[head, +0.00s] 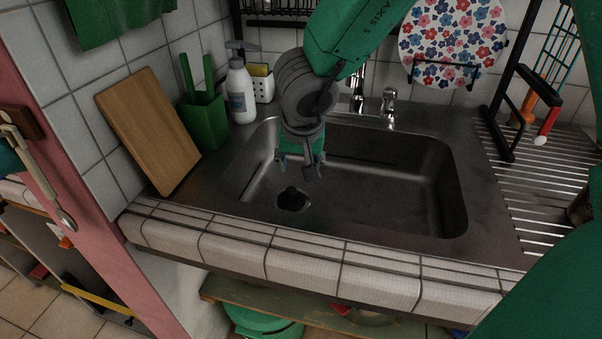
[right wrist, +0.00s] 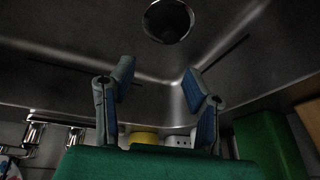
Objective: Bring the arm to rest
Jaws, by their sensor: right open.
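My right arm (head: 345,35), green with grey joints, reaches down from the top over the sink. My right gripper (head: 300,168) hangs above the left part of the steel sink basin (head: 390,175), near the dark drain (head: 293,199). In the right wrist view the gripper (right wrist: 158,85) has its two blue-padded fingers spread apart with nothing between them. The drain also shows there (right wrist: 168,20), beyond the fingertips. My left gripper is not in view.
Left of the sink are a wooden board (head: 148,130), a green holder (head: 204,120) and a white bottle (head: 241,92). Behind stand the tap (head: 389,106) and a floral plate (head: 452,40). A dish rack (head: 505,90) is at right. The tiled counter edge (head: 300,258) runs in front.

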